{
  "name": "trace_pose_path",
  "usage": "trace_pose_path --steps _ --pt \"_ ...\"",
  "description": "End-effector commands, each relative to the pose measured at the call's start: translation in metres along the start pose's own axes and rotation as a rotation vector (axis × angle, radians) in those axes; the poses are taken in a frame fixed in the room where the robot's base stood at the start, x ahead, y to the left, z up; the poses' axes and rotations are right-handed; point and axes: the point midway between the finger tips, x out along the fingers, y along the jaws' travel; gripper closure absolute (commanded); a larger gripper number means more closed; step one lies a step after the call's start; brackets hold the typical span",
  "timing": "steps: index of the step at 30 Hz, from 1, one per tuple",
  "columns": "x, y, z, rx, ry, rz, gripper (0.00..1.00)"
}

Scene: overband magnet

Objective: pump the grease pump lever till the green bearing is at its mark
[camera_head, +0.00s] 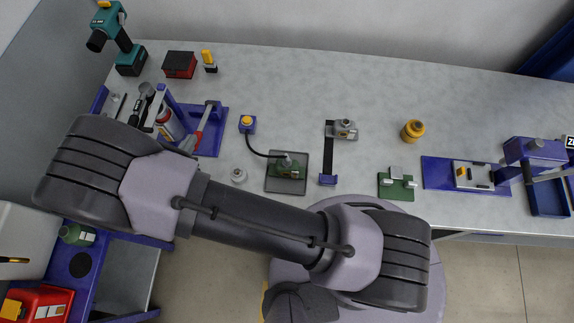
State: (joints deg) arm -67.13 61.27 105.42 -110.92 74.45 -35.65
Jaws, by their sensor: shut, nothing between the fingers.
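A blue stand (213,140) at the left of the bench holds a red-and-white cylinder (166,124) and a lever with a red grip (192,141); it may be the grease pump, partly hidden by my arm. A green block with a metal top (287,169) sits on a grey tray (273,186) at the middle front. A green plate with light metal blocks (397,188) lies to its right. I cannot tell for sure which green part is the bearing, and no mark can be made out. My gripper is not visible; my arm's links cross the foreground.
A clamp-like tool (328,155), a yellow knob (412,130) and a blue fixture (450,174) stand to the right. A teal drill (112,30) stands back left. The bench's back middle is clear.

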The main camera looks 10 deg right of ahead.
Motion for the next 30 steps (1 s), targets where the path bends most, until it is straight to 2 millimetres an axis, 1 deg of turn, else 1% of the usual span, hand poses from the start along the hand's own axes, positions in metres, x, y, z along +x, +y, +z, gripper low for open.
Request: trace_pose_path --steps 3,15,24,30 --pt "-0.002 0.000 0.010 0.000 0.000 -0.001 1.00" --pt "-0.006 0.000 0.037 0.000 0.000 0.000 1.00" --pt "-0.005 0.000 0.037 0.000 0.000 0.000 1.00" --pt "-0.005 0.000 0.047 0.001 0.000 0.000 1.00"
